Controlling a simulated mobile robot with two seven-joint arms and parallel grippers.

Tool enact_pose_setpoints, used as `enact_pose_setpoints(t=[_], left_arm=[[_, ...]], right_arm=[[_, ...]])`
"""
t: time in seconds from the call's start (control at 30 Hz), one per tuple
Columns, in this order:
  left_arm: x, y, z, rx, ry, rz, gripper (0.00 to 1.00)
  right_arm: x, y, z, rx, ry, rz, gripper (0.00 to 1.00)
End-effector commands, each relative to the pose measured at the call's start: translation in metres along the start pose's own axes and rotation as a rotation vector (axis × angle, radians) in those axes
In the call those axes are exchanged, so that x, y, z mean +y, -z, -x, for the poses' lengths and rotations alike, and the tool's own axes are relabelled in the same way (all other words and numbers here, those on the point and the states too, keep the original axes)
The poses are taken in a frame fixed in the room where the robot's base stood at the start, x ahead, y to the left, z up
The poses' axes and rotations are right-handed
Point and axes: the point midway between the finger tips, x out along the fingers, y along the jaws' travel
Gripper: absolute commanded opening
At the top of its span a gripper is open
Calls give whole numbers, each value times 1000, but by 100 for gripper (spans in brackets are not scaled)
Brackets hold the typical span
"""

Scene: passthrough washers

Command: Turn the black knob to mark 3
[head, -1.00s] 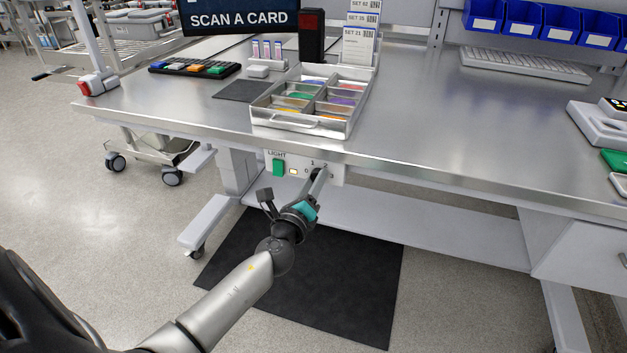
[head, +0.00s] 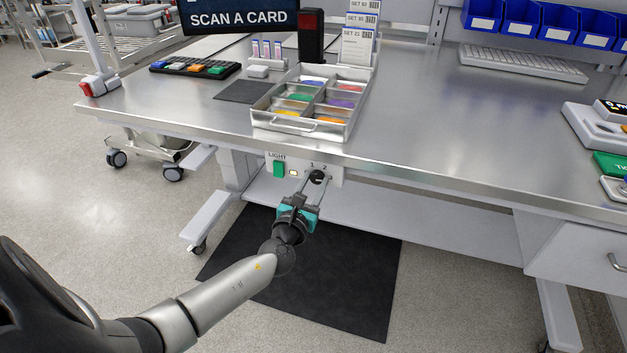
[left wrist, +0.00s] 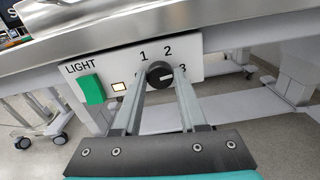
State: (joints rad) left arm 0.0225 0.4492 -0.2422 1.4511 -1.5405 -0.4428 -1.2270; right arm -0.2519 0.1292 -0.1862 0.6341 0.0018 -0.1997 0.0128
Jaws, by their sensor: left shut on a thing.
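The black knob (left wrist: 159,75) sits on a white panel under the table's front edge, with marks 1, 2 and 3 around it. A short white line on its face points right, roughly toward mark 3 (left wrist: 183,69). The knob also shows in the head view (head: 317,177). My left gripper (head: 316,178) reaches up to the panel. In the left wrist view its two fingers (left wrist: 160,78) stand on either side of the knob, shut on it. The left finger partly covers the panel near the lit indicator. My right gripper is not in view.
Left of the knob are a green LIGHT switch (head: 279,168) and a small lit square (head: 294,172). Above, a metal tray (head: 297,123) with coloured pieces stands near the table edge (head: 430,184). A lower shelf (head: 430,222) runs below the panel.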

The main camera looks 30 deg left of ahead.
Motion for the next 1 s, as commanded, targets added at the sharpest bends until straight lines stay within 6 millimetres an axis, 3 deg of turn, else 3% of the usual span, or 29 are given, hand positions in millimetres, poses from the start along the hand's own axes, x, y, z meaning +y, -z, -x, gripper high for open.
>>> enact_pose_setpoints(t=[0.3,0.8,0.83,1.0], left_arm=[[0,0,0,2,1,-109,0],[0,1,0,2,1,-128,0],[0,1,0,2,1,-128,42],[0,1,0,1,1,-127,62]], right_arm=[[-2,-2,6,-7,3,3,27],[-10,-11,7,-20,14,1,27],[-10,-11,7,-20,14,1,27],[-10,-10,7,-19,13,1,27]])
